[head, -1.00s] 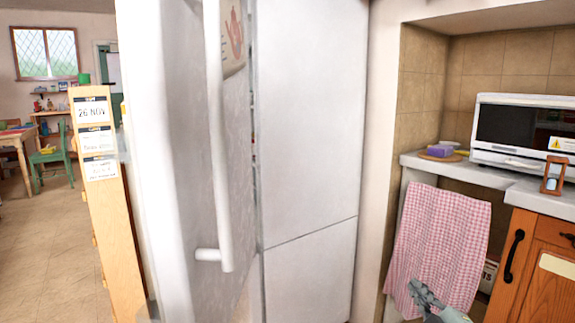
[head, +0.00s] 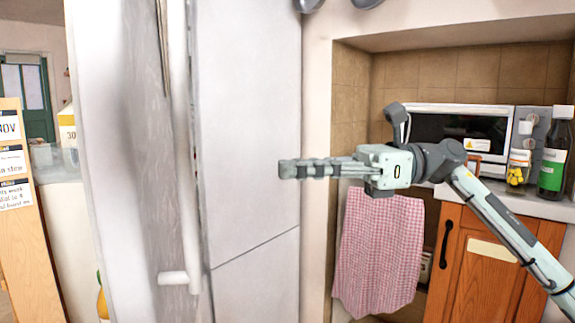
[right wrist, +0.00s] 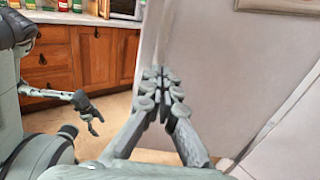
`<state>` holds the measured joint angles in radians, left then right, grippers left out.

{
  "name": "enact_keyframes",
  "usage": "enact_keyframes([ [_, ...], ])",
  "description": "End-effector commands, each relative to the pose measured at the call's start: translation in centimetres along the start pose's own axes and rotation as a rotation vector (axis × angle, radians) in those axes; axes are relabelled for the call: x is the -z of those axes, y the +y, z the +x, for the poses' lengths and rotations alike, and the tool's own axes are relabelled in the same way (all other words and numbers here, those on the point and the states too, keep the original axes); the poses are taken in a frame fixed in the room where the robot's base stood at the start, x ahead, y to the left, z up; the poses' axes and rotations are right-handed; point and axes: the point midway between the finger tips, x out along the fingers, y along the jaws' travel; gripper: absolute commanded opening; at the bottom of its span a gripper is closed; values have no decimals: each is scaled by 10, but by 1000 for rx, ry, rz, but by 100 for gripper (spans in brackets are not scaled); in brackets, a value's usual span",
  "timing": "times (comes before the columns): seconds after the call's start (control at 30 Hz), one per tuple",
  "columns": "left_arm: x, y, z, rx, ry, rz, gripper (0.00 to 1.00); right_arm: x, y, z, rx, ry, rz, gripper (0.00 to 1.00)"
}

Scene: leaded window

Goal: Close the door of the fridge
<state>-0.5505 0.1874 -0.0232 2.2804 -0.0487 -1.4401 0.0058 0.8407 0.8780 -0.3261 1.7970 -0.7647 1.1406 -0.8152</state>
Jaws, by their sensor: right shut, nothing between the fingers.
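The fridge door (head: 95,180) stands ajar at the left of the head view, a tall white panel close to me. Its long white handle (head: 180,130) runs down it, with a bracket near the bottom. A white fridge panel (head: 250,130) with a slanted seam is to its right. My right gripper (head: 284,169) is shut and empty, pointing left in front of that panel's right edge. In the right wrist view, its closed fingers (right wrist: 160,85) are before a pale surface; contact is unclear. A dark part at left there looks like my left gripper (right wrist: 90,115); its jaws are unclear.
A carton (head: 67,128) and an orange bottle (head: 102,300) show left of the door. A notice-covered wooden panel (head: 22,200) stands far left. At right are a checked towel (head: 380,250), microwave (head: 440,125), green-labelled bottle (head: 553,160) and wooden cupboard (head: 480,280).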

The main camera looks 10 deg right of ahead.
Motion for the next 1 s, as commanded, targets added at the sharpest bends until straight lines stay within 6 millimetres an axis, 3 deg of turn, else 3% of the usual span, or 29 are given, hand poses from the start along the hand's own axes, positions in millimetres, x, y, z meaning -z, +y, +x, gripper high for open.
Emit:
enact_keyframes([
  [0.3,-3,7,32,-21,-15,0,68,-4,1,70,-4,-4,0,0],
  [0.5,-7,11,50,-32,-22,0,68,-3,1,98,-3,-4,2,0],
  [0.7,-8,13,58,-36,-23,-1,68,-2,0,109,-1,-3,2,0],
  [1.0,-9,13,59,-36,-22,-1,68,-1,0,110,0,-3,2,0],
])
